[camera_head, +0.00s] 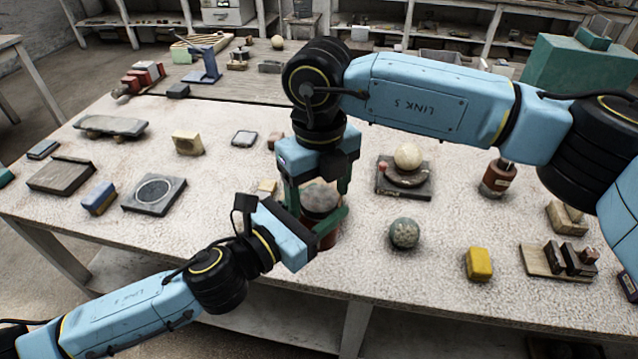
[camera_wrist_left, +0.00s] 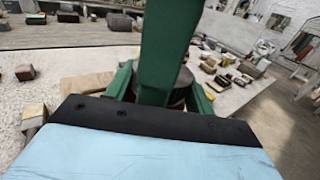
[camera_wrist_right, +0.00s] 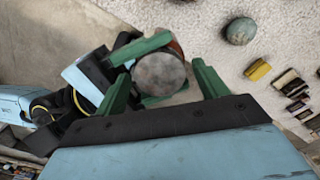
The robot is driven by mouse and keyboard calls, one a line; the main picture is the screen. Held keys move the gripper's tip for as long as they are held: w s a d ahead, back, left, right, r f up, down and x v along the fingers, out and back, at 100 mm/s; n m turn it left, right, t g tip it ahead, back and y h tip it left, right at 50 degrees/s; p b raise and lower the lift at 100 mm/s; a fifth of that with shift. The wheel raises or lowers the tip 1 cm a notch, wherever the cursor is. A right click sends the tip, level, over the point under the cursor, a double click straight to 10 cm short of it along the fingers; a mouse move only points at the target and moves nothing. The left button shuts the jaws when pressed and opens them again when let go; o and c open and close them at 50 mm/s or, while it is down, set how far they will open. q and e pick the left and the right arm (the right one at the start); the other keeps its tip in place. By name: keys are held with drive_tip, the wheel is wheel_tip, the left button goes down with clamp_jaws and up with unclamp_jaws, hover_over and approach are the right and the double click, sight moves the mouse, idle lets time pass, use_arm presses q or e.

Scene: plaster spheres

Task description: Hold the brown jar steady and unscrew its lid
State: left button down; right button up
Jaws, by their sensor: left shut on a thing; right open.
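The brown jar (camera_head: 328,240) stands near the front edge of the table, mostly hidden by my grippers; a strip of its reddish-brown side also shows in the right wrist view (camera_wrist_right: 176,48). Its round grey lid (camera_head: 320,197) faces up and shows fully in the right wrist view (camera_wrist_right: 159,74). My left gripper (camera_head: 325,222) comes in low from the left and is shut on the jar's body. My right gripper (camera_head: 318,198) points down from above, its green fingers open on either side of the lid. In the right wrist view (camera_wrist_right: 165,78) a gap shows beside the lid.
A speckled green sphere (camera_head: 404,232) and a yellow block (camera_head: 479,263) lie right of the jar. A pale sphere on a dark stand (camera_head: 404,190) is behind them. Another brown jar-like object (camera_head: 497,179) stands farther right. The table's front edge is close.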

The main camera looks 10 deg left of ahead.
drive_tip(key=c, duration=1)
drive_tip(key=shift+o, duration=0.2)
drive_tip(key=n, duration=0.4)
idle(0.3)
drive_tip(key=o, duration=1.1)
drive_tip(key=shift+c, duration=0.2)
drive_tip(key=shift+r, duration=0.1)
